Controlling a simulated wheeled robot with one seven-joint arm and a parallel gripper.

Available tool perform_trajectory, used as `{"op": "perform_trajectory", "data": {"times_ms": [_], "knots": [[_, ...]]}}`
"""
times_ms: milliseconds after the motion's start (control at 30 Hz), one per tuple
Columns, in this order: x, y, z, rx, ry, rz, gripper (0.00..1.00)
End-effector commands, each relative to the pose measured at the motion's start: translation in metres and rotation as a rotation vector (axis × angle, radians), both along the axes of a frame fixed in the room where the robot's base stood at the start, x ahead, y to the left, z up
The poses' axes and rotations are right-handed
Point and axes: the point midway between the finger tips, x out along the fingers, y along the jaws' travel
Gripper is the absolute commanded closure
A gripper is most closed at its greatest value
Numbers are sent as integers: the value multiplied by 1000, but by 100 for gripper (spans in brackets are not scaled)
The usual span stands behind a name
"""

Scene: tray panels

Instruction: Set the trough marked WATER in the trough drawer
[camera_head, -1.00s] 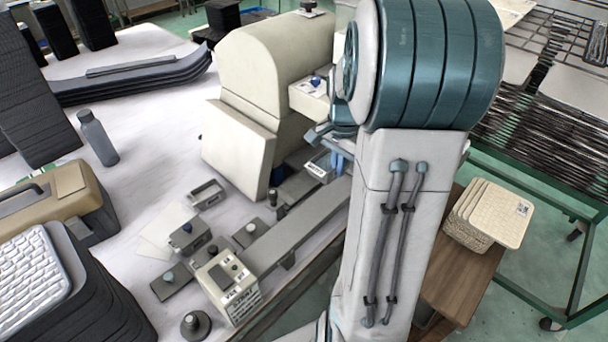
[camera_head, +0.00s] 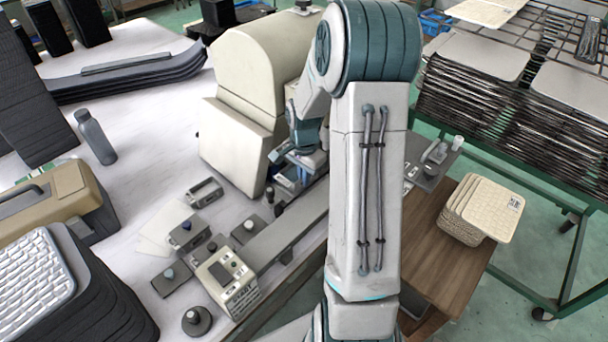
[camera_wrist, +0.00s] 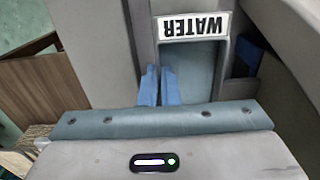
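The trough marked WATER (camera_wrist: 200,70) fills the upper middle of the wrist view, its white label upside down at the far end. My gripper (camera_wrist: 159,72) has its two blue fingers close together at the trough's left wall, which appears pinched between them. In the head view my gripper (camera_head: 302,165) is low beside the cream machine, largely hidden by my arm. A small pale-and-blue part of the trough (camera_head: 285,182) shows just below it. I cannot pick out the trough drawer with certainty; a dark blue part (camera_wrist: 248,55) shows right of the trough in the wrist view.
The cream machine (camera_head: 235,140) stands close left of my gripper. A long grey rail (camera_head: 285,228) and a labelled control box (camera_head: 228,283) lie in front. A wooden table (camera_head: 435,255) with a stack of tan trays (camera_head: 483,210) is at right. A bottle (camera_head: 95,138) stands at left.

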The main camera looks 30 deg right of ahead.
Motion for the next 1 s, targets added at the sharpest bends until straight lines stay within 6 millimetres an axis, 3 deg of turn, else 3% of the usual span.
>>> {"op": "perform_trajectory", "data": {"times_ms": [200, 300, 667, 767, 1000], "knots": [[0, 0, -4, -1, -1, 0, 100], [0, 0, -3, 0, 0, 0, 76], [0, 0, 2, 0, 0, 0, 76], [1, -1, 12, -3, -4, 0, 76], [1, -1, 63, -3, -6, -1, 76]]}}
